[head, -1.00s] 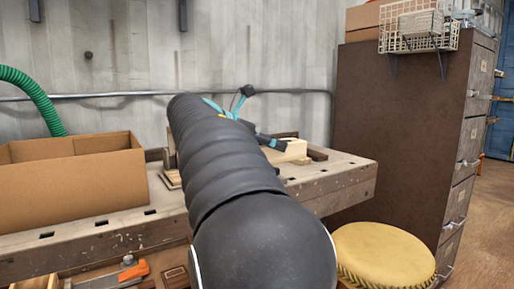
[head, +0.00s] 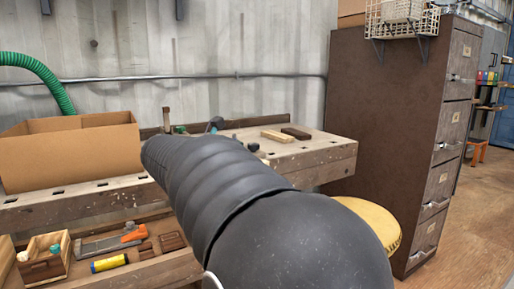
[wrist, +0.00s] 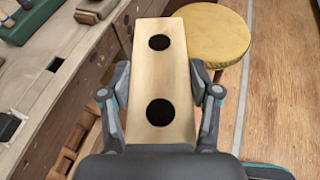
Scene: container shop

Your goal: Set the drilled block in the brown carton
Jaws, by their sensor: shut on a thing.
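The drilled block (wrist: 163,75) is pale wood with two dark round holes. In the wrist view it sits between the fingers of my gripper (wrist: 160,100), which is shut on it. Below it in that view are the bench edge and the floor. In the head view my arm hides the block and most of the gripper. The brown carton (head: 80,158) stands open-topped on the workbench at the left of the head view, to the left of my arm. Its inside floor is hidden by its front wall.
The workbench (head: 312,158) carries a pale wood piece (head: 277,136) and a dark wood piece (head: 296,133) at right. A shelf below holds an orange-handled tool (head: 133,233) and a yellow cylinder (head: 109,263). A yellow-topped stool (head: 375,218) and brown cabinet (head: 385,130) stand at right.

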